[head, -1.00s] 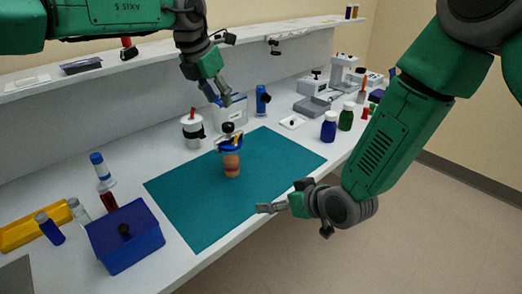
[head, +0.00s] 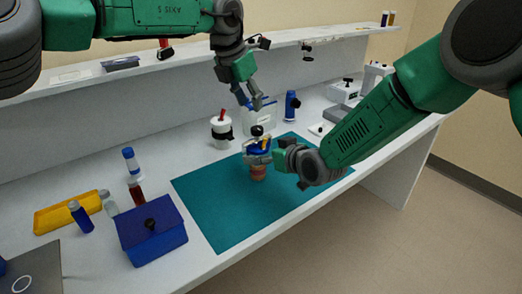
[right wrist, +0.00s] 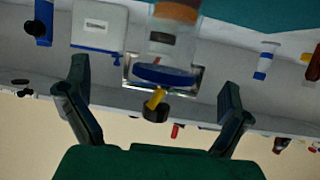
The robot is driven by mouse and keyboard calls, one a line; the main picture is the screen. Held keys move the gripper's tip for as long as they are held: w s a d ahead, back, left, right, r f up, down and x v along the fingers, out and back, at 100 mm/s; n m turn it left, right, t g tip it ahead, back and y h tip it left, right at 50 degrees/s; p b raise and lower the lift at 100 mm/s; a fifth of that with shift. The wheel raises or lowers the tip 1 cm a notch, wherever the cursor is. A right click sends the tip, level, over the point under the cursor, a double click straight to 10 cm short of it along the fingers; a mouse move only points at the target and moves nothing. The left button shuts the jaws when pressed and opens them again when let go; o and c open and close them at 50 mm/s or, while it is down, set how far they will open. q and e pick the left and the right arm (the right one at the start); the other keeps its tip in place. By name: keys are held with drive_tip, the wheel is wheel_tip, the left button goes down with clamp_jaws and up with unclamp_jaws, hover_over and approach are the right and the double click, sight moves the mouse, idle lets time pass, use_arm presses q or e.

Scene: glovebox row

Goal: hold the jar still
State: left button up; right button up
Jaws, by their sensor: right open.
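The jar (head: 258,173) stands upright on the teal mat (head: 215,207). It has an orange-brown band, a blue lid and a black knob with a yellow piece on top. My right gripper (head: 263,154) is open beside the lid and partly hides the jar. In the right wrist view the jar (right wrist: 172,42) lies ahead, between the lines of the two spread fingers (right wrist: 155,92), with gaps on both sides. A metallic frame surrounds the blue lid there. My left gripper (head: 248,98) is open and empty, above and behind the jar.
A white canister (head: 221,132) and a white box (head: 262,117) stand behind the mat. A blue box (head: 152,235), small vials and a yellow tray (head: 66,212) are at the left. A shelf (head: 185,58) runs along the back. The mat's front part is clear.

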sight(255, 149)
drive_tip(key=x, duration=0.3)
drive_tip(key=a+x, duration=0.1)
drive_tip(key=x, duration=0.1)
drive_tip(key=shift+s+r, duration=0.2)
drive_tip(key=shift+s, duration=0.1)
drive_tip(key=shift+d, duration=0.6)
drive_tip(key=c, duration=1.3)
drive_tip(key=shift+c, duration=0.7)
drive_tip(key=shift+a, duration=0.5)
drive_tip(key=shift+d, duration=0.35)
